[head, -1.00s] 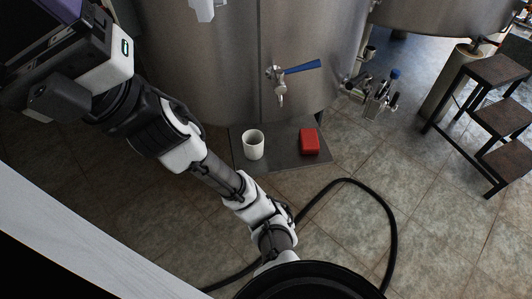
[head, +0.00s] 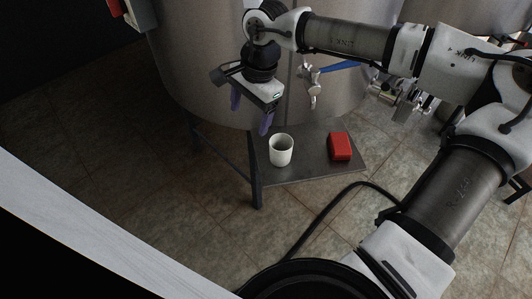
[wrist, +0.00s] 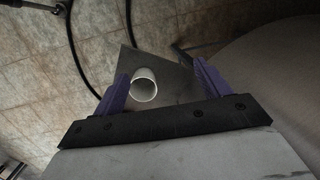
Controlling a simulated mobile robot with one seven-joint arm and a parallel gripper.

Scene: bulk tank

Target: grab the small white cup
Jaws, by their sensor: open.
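The small white cup (head: 281,150) stands upright on a dark grey shelf (head: 308,174) in front of the steel tank. It also shows in the wrist view (wrist: 144,85), between the two purple fingers in the picture, with its round opening toward the camera. My gripper (head: 250,114) is open and empty. In the head view it hangs above and to the left of the cup, close to the tank wall and apart from the cup. In the wrist view, the gripper (wrist: 157,88) has its fingers spread wider than the cup.
A red block (head: 340,146) lies on the shelf to the right of the cup. A tap with a blue handle (head: 338,68) sticks out of the tank (head: 190,60) above the shelf. A black hose (head: 335,212) lies on the tiled floor in front.

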